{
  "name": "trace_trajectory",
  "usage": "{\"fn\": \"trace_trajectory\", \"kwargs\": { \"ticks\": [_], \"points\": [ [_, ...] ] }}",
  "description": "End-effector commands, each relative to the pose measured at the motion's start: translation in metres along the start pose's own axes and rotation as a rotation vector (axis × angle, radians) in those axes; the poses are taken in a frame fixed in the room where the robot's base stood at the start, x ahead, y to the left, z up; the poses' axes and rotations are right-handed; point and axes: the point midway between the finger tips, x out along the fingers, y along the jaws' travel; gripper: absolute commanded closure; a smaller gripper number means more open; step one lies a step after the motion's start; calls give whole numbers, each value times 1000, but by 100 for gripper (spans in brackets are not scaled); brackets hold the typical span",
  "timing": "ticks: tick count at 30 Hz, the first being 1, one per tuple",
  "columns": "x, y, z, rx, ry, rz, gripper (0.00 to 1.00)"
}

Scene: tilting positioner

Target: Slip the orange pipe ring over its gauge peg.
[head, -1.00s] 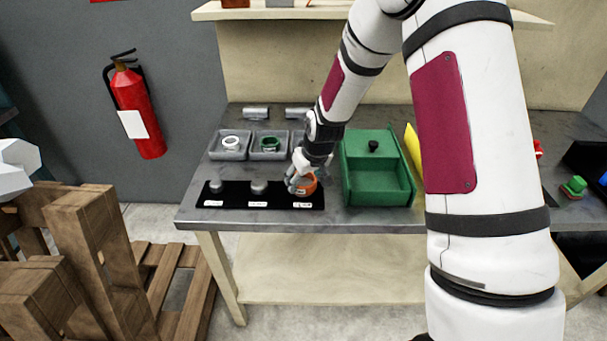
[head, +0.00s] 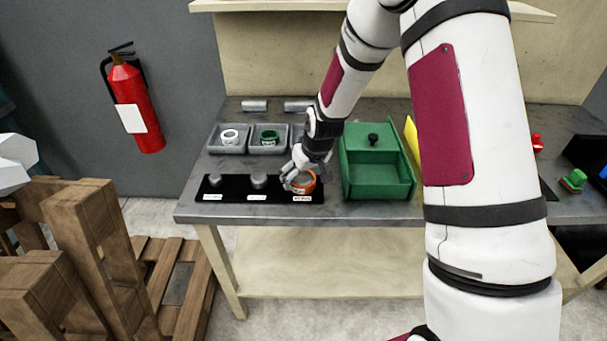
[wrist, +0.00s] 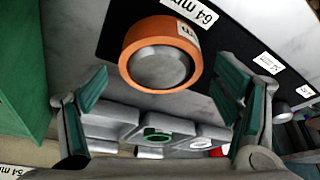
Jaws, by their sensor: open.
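The orange pipe ring (wrist: 160,40) sits around a grey gauge peg (wrist: 158,68) in the wrist view, with the peg's round top showing inside it. The ring (head: 304,184) is at the right end of the black gauge mat (head: 233,189) in the head view, by the mat's "64 mm" label (wrist: 192,11). My gripper (wrist: 166,86) is open, its green-padded fingers spread on either side of the ring and apart from it. In the head view my gripper (head: 297,176) is just above and left of the ring, hiding part of it.
Two bare pegs (head: 215,181) (head: 259,181) stand left on the mat. Behind are grey trays (head: 228,150), with a white ring (head: 229,136) and a green ring (head: 268,137). A green box (head: 375,183) stands close right of the mat.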

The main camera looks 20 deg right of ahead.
Motion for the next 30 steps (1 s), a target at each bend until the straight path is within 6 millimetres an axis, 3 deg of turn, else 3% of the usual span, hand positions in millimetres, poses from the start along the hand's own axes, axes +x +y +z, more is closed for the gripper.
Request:
{"fn": "trace_trajectory", "kwargs": {
  "ticks": [7, 21, 30],
  "points": [
    [-18, 0, -1, 0, 2, 1, 18],
    [-104, 1, -1, 0, 3, 1, 18],
    [-120, 0, 0, 0, 0, 0, 18]
  ]
}}
